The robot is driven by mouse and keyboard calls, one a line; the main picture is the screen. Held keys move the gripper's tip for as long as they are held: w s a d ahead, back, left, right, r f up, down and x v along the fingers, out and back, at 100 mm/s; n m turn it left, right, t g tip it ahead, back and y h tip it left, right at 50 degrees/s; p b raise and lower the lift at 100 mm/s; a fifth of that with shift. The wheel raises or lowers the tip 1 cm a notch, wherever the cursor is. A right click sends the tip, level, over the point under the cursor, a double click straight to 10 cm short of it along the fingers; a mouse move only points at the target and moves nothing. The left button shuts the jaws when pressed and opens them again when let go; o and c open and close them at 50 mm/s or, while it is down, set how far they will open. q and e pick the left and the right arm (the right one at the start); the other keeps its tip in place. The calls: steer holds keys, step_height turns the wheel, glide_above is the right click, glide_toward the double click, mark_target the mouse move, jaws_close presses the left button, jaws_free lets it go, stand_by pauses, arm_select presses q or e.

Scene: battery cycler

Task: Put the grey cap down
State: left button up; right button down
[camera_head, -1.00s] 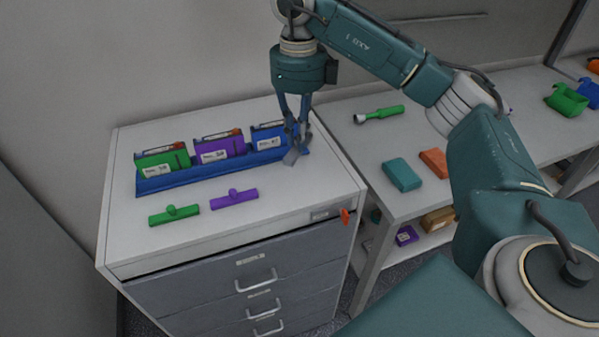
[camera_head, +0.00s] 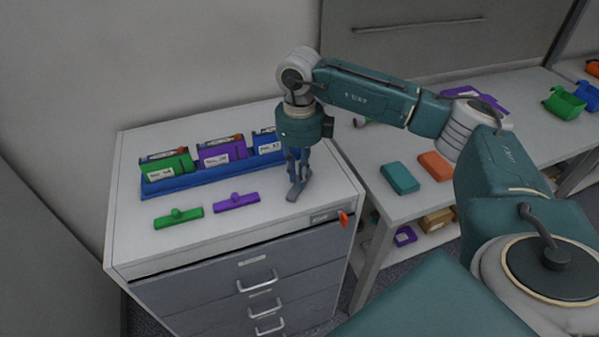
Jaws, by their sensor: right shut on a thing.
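My right gripper (camera_head: 298,176) points straight down over the right part of the cabinet top. It is shut on the grey cap (camera_head: 294,193), a small bar-shaped piece at its fingertips. The cap is close to the white surface, in line with the two other caps; I cannot tell if it touches. A green cap (camera_head: 178,219) and a purple cap (camera_head: 236,203) lie to its left on the cabinet top (camera_head: 190,250). My left gripper is out of view.
A blue tray (camera_head: 200,182) behind the caps holds a green (camera_head: 168,166), a purple (camera_head: 221,152) and a blue battery box (camera_head: 266,144). The gripper stands near the tray's right end. A red-orange piece (camera_head: 344,219) sits at the cabinet's front right edge.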

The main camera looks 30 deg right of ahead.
steer(key=shift+f, duration=0.2)
steer(key=c, duration=1.9)
jaws_free()
steer(key=shift+r, duration=0.1)
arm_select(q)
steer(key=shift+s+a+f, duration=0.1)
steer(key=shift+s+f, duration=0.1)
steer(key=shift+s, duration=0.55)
arm_select(e)
steer(key=shift+o, duration=0.8)
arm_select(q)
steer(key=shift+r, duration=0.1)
arm_select(e)
steer(key=shift+r, duration=0.1)
steer(key=shift+r, duration=0.2)
arm_select(q)
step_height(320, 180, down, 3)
steer(key=b, duration=0.3)
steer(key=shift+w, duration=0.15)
arm_select(e)
step_height(320, 180, up, 12)
steer(key=shift+f, duration=0.15)
